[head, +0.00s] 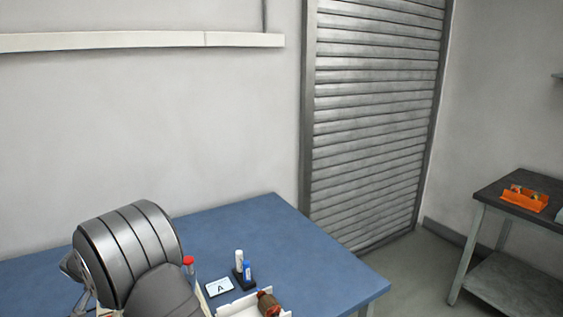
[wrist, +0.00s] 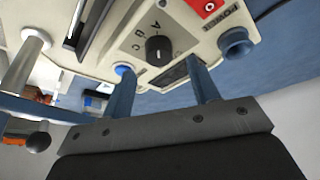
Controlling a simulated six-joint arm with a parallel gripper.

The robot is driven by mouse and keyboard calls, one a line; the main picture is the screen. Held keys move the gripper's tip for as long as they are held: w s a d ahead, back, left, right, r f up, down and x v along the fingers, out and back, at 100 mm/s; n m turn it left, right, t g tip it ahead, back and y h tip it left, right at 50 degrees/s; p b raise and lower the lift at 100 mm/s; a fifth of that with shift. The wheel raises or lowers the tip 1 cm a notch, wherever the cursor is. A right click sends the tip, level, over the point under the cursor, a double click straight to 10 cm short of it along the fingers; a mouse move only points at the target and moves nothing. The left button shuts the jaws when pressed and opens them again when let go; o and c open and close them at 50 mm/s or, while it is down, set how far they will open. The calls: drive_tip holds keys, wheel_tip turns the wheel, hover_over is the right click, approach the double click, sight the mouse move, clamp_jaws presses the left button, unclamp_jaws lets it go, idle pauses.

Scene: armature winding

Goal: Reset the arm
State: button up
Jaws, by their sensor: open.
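My gripper (wrist: 160,68) shows in the wrist view, with its two blue-grey fingers apart and nothing held between them. Beyond the fingers is a cream machine panel (wrist: 125,45), upside down in this view. It carries a black selector knob (wrist: 158,48) with letters around it, a red POWER switch (wrist: 210,6) and a dark blue round knob (wrist: 236,44). I cannot tell whether the fingers touch the panel. I cannot make out my gripper in the head view.
The blue table (head: 290,245) holds a card marked A (head: 219,287), white and blue bottles (head: 242,263) in a dark holder, and a copper-wound armature (head: 268,303) in a white tray (head: 235,308). A side bench (head: 500,205) bears an orange bin (head: 525,199). The table's back right is clear.

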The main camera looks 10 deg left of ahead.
drive_tip(key=x, duration=0.3)
drive_tip(key=shift+w+f, duration=0.15)
drive_tip(key=shift+f, duration=0.2)
drive_tip(key=n+y, duration=0.1)
drive_tip(key=n, duration=0.1)
drive_tip(key=n+y, duration=0.1)
drive_tip(key=n, duration=0.1)
drive_tip(key=shift+d+n+g, duration=0.15)
drive_tip(key=shift+n+g, duration=0.15)
drive_tip(key=shift+n, duration=0.1)
drive_tip(key=shift+d+r+n+g+y, duration=0.1)
drive_tip(key=shift+n+g+y, duration=0.2)
drive_tip(key=shift+n, duration=0.75)
drive_tip(key=shift+n+g+y, duration=0.2)
drive_tip(key=shift+n+y, duration=0.1)
drive_tip(key=shift+n, duration=0.75)
drive_tip(key=shift+v, duration=2.4)
